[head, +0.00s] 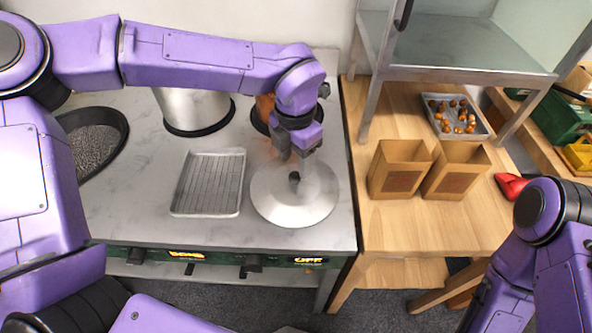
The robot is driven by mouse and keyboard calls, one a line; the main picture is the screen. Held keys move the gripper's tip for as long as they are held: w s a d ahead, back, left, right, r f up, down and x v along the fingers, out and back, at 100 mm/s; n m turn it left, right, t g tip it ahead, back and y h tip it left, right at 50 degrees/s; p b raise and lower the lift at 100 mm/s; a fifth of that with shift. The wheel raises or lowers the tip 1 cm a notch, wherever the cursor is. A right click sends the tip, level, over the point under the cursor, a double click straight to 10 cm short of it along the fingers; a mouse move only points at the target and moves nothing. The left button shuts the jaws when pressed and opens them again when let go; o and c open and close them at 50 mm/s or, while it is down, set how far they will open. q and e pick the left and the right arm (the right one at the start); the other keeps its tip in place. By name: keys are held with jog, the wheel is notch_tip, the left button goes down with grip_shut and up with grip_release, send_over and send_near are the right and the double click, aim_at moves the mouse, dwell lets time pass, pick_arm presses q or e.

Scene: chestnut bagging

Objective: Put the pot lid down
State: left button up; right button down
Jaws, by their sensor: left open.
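The pot lid (285,211) is a round, silvery disc with a dark knob at its centre. It lies on the grey metal counter, to the right of the wire-rack tray. My left gripper (296,156) is just above and behind the knob, with its fingers apart and pointing down. Whether a finger touches the knob is hard to tell. My right arm shows at the lower right, but its gripper is out of view.
A tray with a wire rack (208,183) lies left of the lid. A steel pot (193,108) stands behind. On the wooden table are two paper bags (398,170) and a tray of chestnuts (436,102). A dark oval pan (122,126) is at left.

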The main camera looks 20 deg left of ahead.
aim_at(295, 174)
pick_arm(q)
notch_tip(295, 174, up, 7)
dwell(0.5)
